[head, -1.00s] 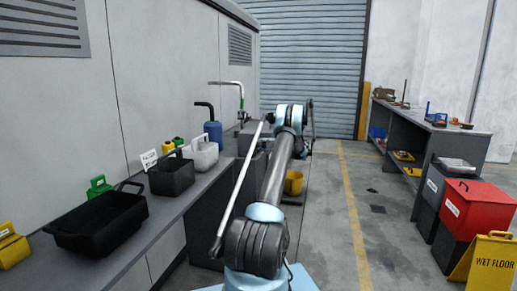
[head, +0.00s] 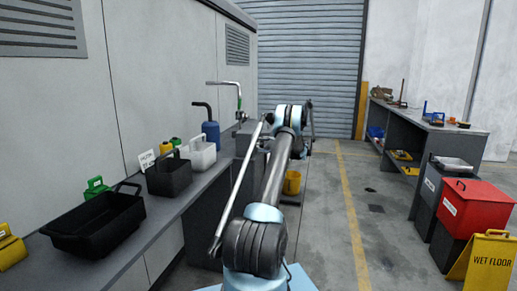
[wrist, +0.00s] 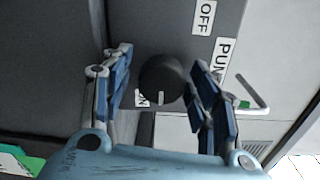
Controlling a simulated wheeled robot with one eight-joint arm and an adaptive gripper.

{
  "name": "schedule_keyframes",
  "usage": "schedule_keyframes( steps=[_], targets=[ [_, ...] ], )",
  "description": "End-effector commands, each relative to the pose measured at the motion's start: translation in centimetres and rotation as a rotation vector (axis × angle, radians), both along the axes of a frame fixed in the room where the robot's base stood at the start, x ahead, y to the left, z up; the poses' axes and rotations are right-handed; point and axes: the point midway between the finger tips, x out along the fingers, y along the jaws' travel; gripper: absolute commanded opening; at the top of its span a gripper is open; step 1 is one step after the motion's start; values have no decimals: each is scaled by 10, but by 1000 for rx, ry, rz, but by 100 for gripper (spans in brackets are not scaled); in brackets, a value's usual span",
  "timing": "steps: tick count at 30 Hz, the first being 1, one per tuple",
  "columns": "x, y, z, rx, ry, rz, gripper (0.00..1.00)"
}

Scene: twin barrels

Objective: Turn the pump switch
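A round black knob (wrist: 161,80) with a white line stands on a dark grey panel in the wrist view. Labels reading OFF (wrist: 204,17) and PUMP (wrist: 222,60) lie above and right of it; a label at its lower left (wrist: 142,98), partly covered, seems to read ON. The white line points down in the picture, slightly left of straight. My gripper (wrist: 160,62) is open, with one blue-padded finger on each side of the knob. Gaps show between knob and fingers. In the head view my arm hides the knob.
A grey bench (head: 206,181) on the left holds a black tray (head: 96,222), a black caddy (head: 169,176) and a blue canister (head: 211,134). A yellow bucket (head: 292,183) stands beyond my arm. Red box (head: 475,205) and wet-floor sign (head: 490,262) stand at right. The middle floor is clear.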

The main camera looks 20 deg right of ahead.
Motion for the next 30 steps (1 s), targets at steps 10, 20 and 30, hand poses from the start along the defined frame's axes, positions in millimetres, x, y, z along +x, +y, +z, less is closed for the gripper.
schedule_keyframes(
  steps=[10, 20, 30],
  targets=[
    [-1, 0, 1, 0, -1, 2, 56],
    [-28, -43, 1, 0, 0, 0, 56],
    [-58, -88, 2, 0, 0, 1, 56]
  ],
)
